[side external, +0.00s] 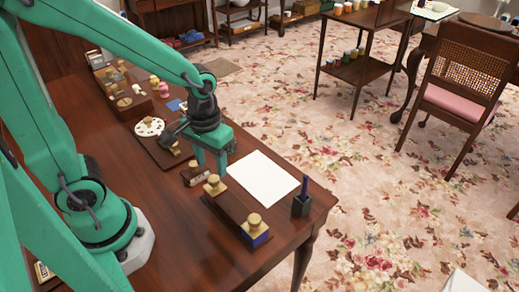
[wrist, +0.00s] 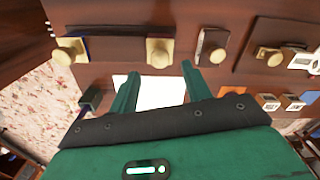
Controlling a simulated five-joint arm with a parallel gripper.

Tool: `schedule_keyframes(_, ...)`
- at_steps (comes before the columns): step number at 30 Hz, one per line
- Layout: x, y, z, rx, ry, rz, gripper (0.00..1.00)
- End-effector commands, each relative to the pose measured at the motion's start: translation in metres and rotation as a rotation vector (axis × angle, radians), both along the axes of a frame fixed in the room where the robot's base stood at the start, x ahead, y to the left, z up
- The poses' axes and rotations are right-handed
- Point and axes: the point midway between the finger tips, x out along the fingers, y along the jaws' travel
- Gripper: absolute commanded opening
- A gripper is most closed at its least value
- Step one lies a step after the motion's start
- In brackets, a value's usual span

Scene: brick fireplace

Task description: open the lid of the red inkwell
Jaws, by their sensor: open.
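A dark wooden inkstand (side external: 228,212) lies near the table's front edge with two brass-lidded inkwells. The nearer inkwell has a blue body (side external: 257,238). The other shows a shut brass lid (side external: 213,186); by elimination it looks to be the red inkwell, but I cannot make out its body colour. Its lid also shows in the wrist view (wrist: 158,52), just beyond and between my fingertips. My gripper (side external: 211,170) points down, open and empty, apart from the lid and slightly behind it in the side view. The blue inkwell's lid (wrist: 66,55) is at left in the wrist view.
A small brass-knobbed block (side external: 196,174) stands close beside my fingers. White paper (side external: 263,178) lies to the right, with a dark pen holder (side external: 301,205) near the table corner.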

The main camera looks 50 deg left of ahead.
Motion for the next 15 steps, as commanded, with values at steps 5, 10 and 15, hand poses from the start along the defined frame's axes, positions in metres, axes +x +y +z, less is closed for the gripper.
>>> schedule_keyframes(5, -0.001, 0.0, -0.021, 0.0, 0.003, 0.0, 0.48)
schedule_keyframes(10, 0.0, 0.0, -0.035, 0.0, 0.002, 0.0, 0.48)
schedule_keyframes(15, 0.0, 0.0, -0.042, 0.0, 0.0, 0.0, 0.48)
